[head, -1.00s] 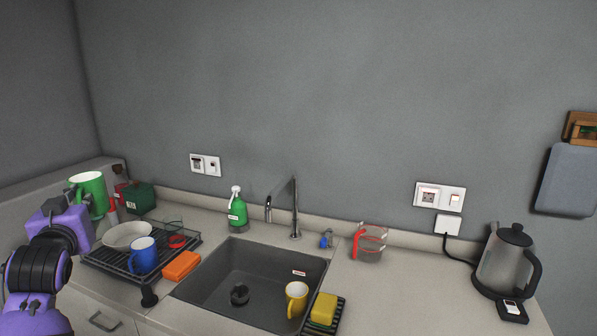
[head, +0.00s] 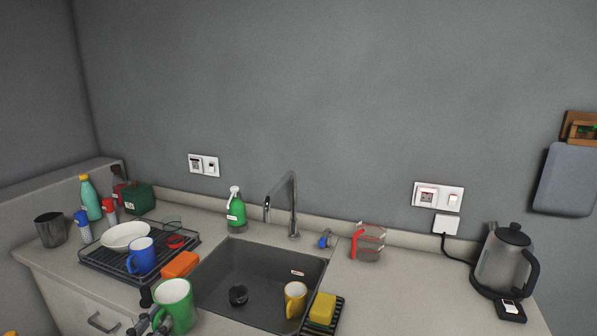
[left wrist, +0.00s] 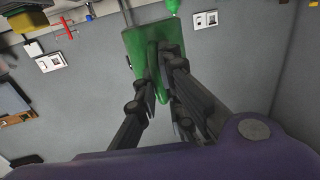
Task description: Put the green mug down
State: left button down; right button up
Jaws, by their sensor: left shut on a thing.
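The green mug (head: 175,303) is upright with its white inside facing up, at the bottom of the head view in front of the sink. My left gripper (head: 152,322) is shut on it at its left side; only the dark fingers show there. In the left wrist view the green mug (left wrist: 140,36) is between the fingers of my left gripper (left wrist: 160,70), which close on its handle. I cannot tell whether the mug's base touches anything. My right gripper is not in view.
The sink (head: 225,300) lies behind the mug and holds a yellow mug (head: 295,298). The counter right of the sink (head: 410,295) has free room.

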pick_arm(q)
jog(key=s+d+f+m+h, duration=0.2)
jog(key=s+d+f+h, duration=0.15)
jog(key=s+d, duration=0.4)
jog(key=shift+w+d+r+n+y, duration=0.45)
jog(key=shift+r+n+y, duration=0.2)
jog(key=shift+y, duration=0.4)
jog(key=shift+w+d+r+n+y, duration=0.3)
jog(key=shift+d+r+n+y, duration=0.25)
jog(key=shift+y, duration=0.5)
jog(key=shift+w+d+r+n+y, duration=0.4)
jog(key=shift+r+n+y, duration=0.3)
jog(key=shift+y, duration=0.35)
